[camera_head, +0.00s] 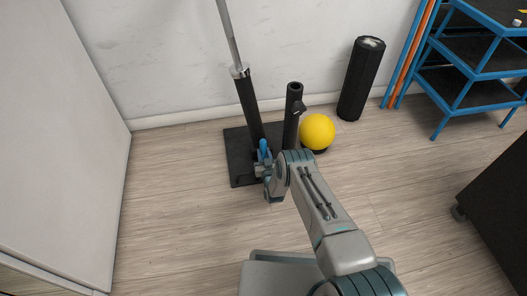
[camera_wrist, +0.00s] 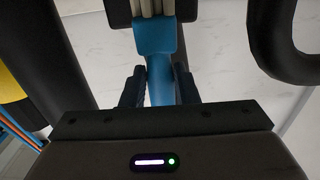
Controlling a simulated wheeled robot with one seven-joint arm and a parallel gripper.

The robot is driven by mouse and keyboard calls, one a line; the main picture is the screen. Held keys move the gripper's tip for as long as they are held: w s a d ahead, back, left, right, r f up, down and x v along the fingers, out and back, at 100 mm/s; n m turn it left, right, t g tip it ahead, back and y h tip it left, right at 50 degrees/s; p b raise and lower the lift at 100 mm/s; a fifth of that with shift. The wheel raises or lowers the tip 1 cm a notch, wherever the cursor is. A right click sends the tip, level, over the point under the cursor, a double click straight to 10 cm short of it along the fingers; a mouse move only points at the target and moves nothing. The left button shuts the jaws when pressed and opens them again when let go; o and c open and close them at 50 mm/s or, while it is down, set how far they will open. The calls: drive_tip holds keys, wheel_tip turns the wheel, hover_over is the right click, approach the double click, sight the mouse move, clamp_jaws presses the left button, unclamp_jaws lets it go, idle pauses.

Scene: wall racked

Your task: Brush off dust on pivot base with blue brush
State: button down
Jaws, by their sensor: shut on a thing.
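My gripper (camera_wrist: 160,90) is shut on the blue brush (camera_wrist: 155,50) in the wrist view. The brush's blue handle sits between the two dark fingers, and pale bristles show at the top edge. In the head view the blue brush (camera_head: 264,149) shows at the end of my arm. The pivot base (camera_head: 238,158) is a black plate on the floor by the wall, with a leaning bar in a black sleeve and an upright black post on it. My gripper is over the plate's front part and hides some of it. I cannot tell whether the bristles touch it, and no dust is discernible.
A yellow ball (camera_head: 318,131) stands right of the post. A black foam roller (camera_head: 361,78) stands by the wall. A blue-framed rack (camera_head: 470,65) is at the right, with orange poles beside it. A white cabinet (camera_head: 60,140) is at the left. Floor between is clear.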

drive_tip(key=p+v, duration=0.3)
drive_tip(key=v, duration=0.4)
drive_tip(key=shift+s+p, duration=0.4)
idle(0.8)
drive_tip(key=shift+d, duration=0.1)
drive_tip(key=shift+b+x, duration=1.6)
drive_tip(key=shift+x, duration=0.2)
drive_tip(key=shift+b+x, duration=1.15)
drive_tip(key=shift+x, duration=2)
